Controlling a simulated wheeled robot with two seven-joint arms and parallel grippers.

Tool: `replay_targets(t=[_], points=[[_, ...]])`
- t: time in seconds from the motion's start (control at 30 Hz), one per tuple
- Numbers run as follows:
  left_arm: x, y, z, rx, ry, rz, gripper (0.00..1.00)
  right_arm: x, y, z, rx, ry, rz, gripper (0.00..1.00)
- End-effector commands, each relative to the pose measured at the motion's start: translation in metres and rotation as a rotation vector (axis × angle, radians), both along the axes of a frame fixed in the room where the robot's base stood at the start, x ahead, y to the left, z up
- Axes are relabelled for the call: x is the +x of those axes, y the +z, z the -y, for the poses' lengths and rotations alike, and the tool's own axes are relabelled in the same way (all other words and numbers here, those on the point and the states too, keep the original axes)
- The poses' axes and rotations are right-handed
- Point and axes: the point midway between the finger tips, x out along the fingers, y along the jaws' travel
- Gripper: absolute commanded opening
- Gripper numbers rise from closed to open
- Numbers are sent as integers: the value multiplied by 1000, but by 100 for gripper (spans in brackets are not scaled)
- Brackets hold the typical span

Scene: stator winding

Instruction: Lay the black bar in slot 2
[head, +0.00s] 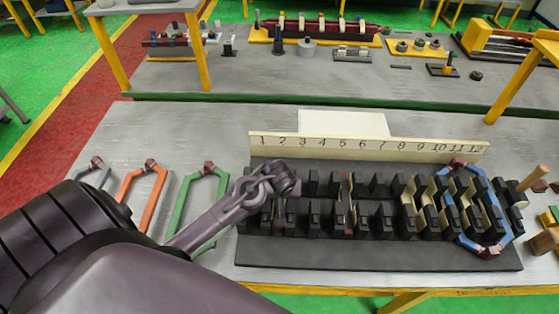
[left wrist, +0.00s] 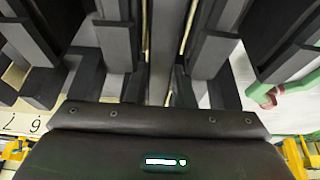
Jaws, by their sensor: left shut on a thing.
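The slotted black block (head: 380,252) lies on the table, with two rows of upright teeth. A cream board behind it (head: 400,150) carries the numbers 1 to 12. My left gripper (head: 284,190) is over the left end of the block, around number 2. It hides most of that place. In the left wrist view a narrow dark upright piece (left wrist: 162,50) stands in the middle, between grey teeth on both sides. I take it for the black bar in my shut jaws. How deep it sits in the slot is hidden. My right gripper is out of view.
A blue coil (head: 503,215) sits around the teeth at the right end, with cream liners nearby. Orange (head: 127,186) and green (head: 183,190) coils lie left, partly behind my arm. A wooden-handled tool (head: 533,177) is at the right edge. Another bench stands behind.

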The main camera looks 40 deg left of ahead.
Motion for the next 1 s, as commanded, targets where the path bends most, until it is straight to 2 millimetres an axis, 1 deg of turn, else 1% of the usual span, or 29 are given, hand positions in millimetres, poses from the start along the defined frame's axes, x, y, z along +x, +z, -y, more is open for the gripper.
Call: replay_targets(t=[0.2,0.57,0.6,0.77,0.8,1.0], points=[[0,-6,0,1,0,1,0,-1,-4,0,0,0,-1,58],[0,-6,0,1,0,1,0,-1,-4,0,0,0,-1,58],[0,-6,0,1,0,1,23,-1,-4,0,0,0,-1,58],[0,-6,0,1,0,1,44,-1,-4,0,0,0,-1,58],[0,-6,0,1,0,1,47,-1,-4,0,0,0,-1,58],[0,-7,0,1,-1,-2,47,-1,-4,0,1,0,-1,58]])
